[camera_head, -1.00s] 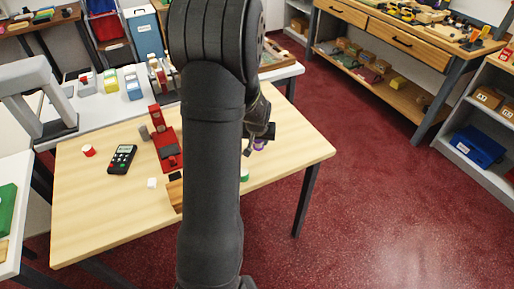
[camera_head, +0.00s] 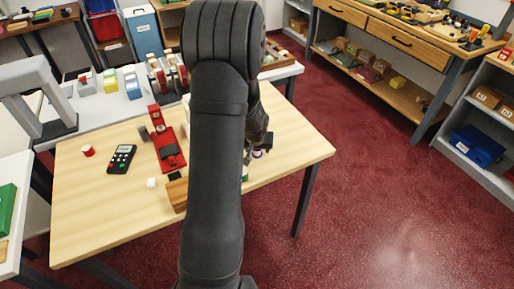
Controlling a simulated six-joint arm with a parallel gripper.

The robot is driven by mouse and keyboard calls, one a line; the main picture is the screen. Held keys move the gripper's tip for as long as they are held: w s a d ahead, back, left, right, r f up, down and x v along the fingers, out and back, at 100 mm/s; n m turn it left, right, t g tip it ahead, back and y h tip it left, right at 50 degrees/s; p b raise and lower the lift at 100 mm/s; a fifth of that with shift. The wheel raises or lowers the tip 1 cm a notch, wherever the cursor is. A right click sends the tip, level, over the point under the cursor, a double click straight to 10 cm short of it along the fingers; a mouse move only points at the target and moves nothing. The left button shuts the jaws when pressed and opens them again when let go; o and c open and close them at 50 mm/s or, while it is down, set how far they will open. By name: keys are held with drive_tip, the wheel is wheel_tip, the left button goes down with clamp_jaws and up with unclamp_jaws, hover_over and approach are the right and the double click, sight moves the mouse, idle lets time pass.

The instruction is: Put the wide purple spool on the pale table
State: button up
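The pale wood-topped table (camera_head: 95,215) fills the middle left of the view. My gripper (camera_head: 258,151) is over the right part of this table, partly hidden behind my dark arm. A small purple spool (camera_head: 257,154) shows between its fingers, and the gripper appears shut on it. The spool is small and partly covered, so its width and its gap to the tabletop are hard to judge.
On the table are a red device (camera_head: 168,150), a black calculator (camera_head: 121,158), a red-and-white spool (camera_head: 88,150), a white cube (camera_head: 151,183) and a wooden block (camera_head: 177,194). A green item (camera_head: 245,173) is partly hidden by my arm. The table's front left is clear.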

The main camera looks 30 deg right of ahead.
drive_tip(key=shift+r, duration=0.1)
drive_tip(key=v, duration=1.2)
drive_tip(key=shift+w, duration=0.1)
drive_tip(key=x, duration=1.2)
idle(0.3)
drive_tip(key=shift+r, duration=0.15)
